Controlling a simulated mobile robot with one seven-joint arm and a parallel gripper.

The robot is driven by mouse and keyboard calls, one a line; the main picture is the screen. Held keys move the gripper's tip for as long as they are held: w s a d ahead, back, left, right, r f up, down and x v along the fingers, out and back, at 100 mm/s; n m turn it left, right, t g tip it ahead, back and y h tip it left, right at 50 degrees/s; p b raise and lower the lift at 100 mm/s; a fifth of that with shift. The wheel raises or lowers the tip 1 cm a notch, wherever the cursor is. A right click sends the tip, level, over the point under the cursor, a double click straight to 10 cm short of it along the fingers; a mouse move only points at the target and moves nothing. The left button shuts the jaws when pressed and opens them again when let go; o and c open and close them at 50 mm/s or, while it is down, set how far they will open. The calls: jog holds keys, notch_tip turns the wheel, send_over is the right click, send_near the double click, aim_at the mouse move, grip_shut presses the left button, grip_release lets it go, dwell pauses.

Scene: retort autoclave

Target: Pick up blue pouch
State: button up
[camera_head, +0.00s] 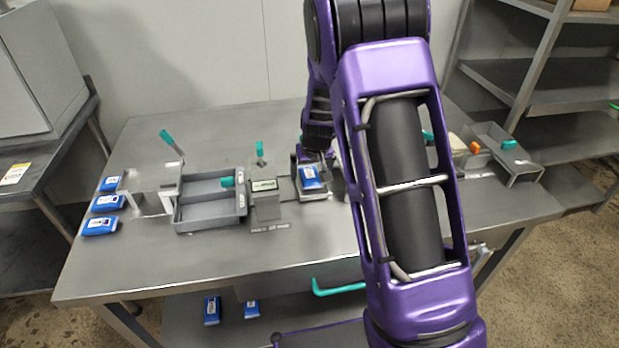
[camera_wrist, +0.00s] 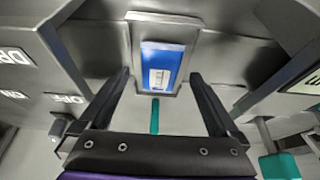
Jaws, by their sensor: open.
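A blue pouch (camera_head: 311,178) with a white label lies flat in a small grey tray (camera_head: 316,196) near the middle of the table. In the wrist view the blue pouch (camera_wrist: 170,52) is ahead of my fingertips, in line with the gap between them. My gripper (camera_wrist: 160,76) is open, with one dark finger on each side and nothing held. In the head view my gripper is just behind the pouch and mostly hidden by the arm. I cannot tell whether the fingers touch the tray.
Several blue pouches lie at the table's left end (camera_head: 100,225) and on the shelf below (camera_head: 212,310). A grey divided tray (camera_head: 209,207) and a block with a teal lever (camera_head: 265,200) stand left of the pouch. A teal handle (camera_head: 338,289) juts from the table's front.

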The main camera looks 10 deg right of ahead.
jog(key=shift+w+f, duration=0.3)
jog(key=shift+f, duration=0.3)
jog(key=c, duration=1.5)
